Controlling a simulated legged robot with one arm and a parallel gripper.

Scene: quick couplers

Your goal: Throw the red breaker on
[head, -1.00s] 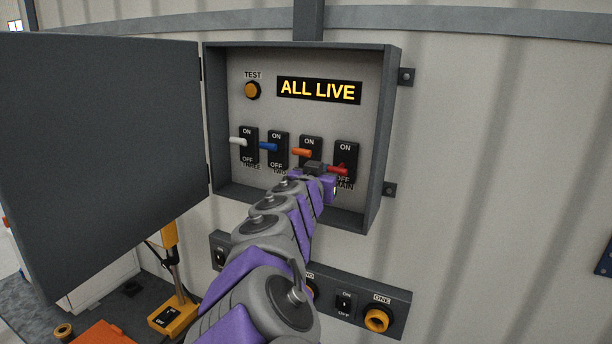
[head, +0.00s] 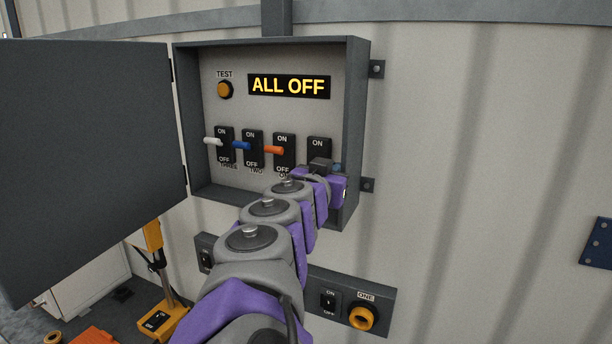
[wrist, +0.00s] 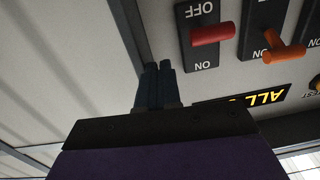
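The red breaker's lever (wrist: 212,33) shows in the wrist view, upside down, between the words OFF and ON on its black plate (wrist: 203,57). In the head view my arm hides this lever; only the top of its plate (head: 318,143) with ON shows. My gripper (wrist: 158,85) has its dark fingers together, with nothing seen between them. In the wrist view they are left of the red lever and look apart from it. In the head view my gripper (head: 337,168) is in front of the rightmost breaker. The display (head: 289,86) reads ALL OFF.
White (head: 213,142), blue (head: 241,145) and orange (head: 274,150) levers stand left of the red one. A yellow TEST button (head: 225,90) is above. The box's right wall (head: 354,125) is close to my gripper. The open door (head: 85,165) fills the left.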

